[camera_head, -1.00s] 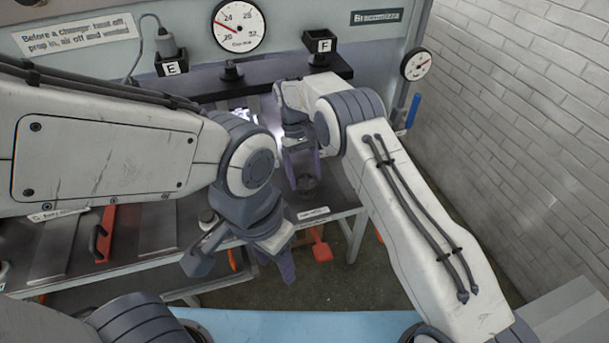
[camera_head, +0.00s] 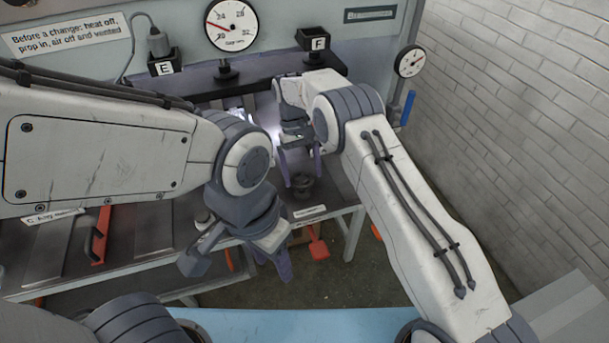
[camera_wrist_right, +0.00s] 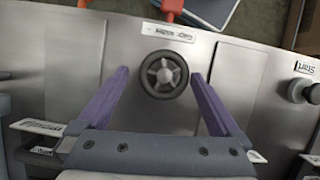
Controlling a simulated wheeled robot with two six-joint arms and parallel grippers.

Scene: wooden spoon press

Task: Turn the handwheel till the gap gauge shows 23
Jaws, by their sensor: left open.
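The handwheel is a small dark spoked wheel (camera_wrist_right: 164,74) on the steel bench front in the right wrist view; in the head view it (camera_head: 303,187) sits below my right gripper. My right gripper (camera_head: 301,170) is open. Its two purple fingers (camera_wrist_right: 160,74) stand on either side of the wheel, with a visible gap at each side. The gap gauge (camera_head: 231,25) is the large white dial at the top; its red needle points to the left, a little below the 24 mark. My left gripper (camera_head: 237,270) is open and empty, low in front of the bench.
A smaller dial (camera_head: 410,61) and a blue lever (camera_head: 407,108) are at the right of the press. Blocks marked E (camera_head: 166,66) and F (camera_head: 313,40) flank the gauge. A red handle (camera_head: 102,235) lies on the left bench. A brick wall (camera_head: 520,120) closes the right.

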